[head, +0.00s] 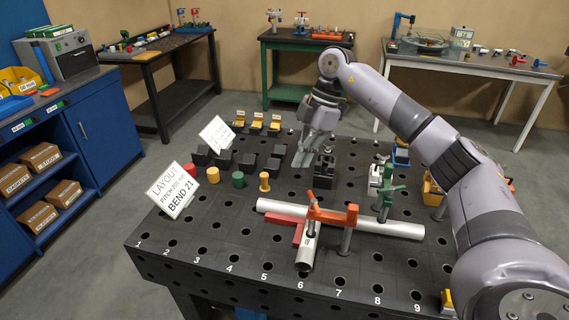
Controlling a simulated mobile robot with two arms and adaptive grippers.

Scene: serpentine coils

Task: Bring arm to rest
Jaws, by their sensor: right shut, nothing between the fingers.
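My right arm comes in from the right and reaches over the black perforated table (215,250). My right gripper (307,158) is shut and empty. Its fingers point down above the far middle part of the table, next to a dark block fixture (324,172). Whether the fingertips touch anything there I cannot tell. My left gripper is not in the head view.
Silver tubes (390,226) lie on the table with a red clamp (330,214) over their joint. A green clamp (387,192), colored cylinders (213,175), black blocks (222,160) and a sign (172,190) stand nearby. The front left tabletop is clear. Blue cabinets (105,125) stand left.

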